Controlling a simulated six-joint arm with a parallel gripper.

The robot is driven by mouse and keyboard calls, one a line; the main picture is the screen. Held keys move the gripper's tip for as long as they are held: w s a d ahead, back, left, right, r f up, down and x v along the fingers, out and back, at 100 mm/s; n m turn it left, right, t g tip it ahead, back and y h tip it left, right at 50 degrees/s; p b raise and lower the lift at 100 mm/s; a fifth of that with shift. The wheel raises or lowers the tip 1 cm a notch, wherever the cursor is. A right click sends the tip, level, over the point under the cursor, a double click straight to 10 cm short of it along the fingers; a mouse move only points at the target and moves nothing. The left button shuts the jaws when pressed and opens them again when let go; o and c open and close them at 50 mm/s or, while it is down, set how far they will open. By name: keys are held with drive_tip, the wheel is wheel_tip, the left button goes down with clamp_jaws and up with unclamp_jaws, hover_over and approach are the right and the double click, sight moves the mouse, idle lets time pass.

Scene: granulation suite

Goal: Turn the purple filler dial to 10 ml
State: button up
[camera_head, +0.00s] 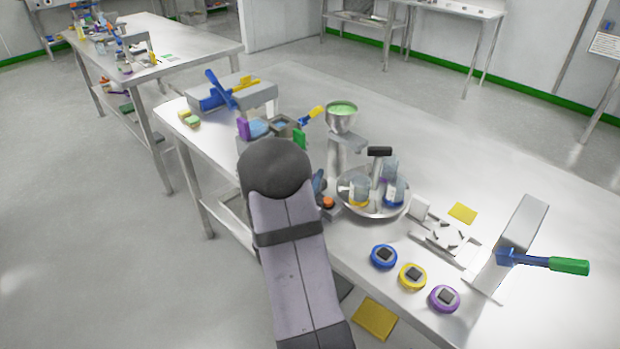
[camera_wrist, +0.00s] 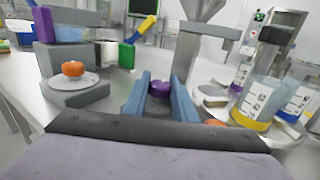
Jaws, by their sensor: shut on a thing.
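The purple filler dial (camera_wrist: 160,87) is a small round knob low in front of the filler's funnel and column in the wrist view. My gripper (camera_wrist: 161,98) has its two blue fingers on either side of the dial, closed on it. The dial's scale and pointer cannot be read. The filler (camera_head: 342,115) shows in the head view as a metal funnel with green contents on a stand; its funnel also shows in the wrist view (camera_wrist: 204,10). In the head view my arm hides the dial and most of my gripper.
A round metal tray (camera_head: 372,212) with beakers stands right of the filler. A grey unit with an orange knob (camera_wrist: 73,68) is left of my gripper. Blue (camera_head: 383,256), yellow (camera_head: 412,277) and purple (camera_head: 444,298) round pieces lie near the front edge.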

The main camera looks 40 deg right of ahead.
drive_tip(key=o, duration=1)
drive_tip(key=shift+o, duration=0.2)
drive_tip(key=shift+b+v, duration=0.5)
drive_tip(key=shift+v, duration=3.15)
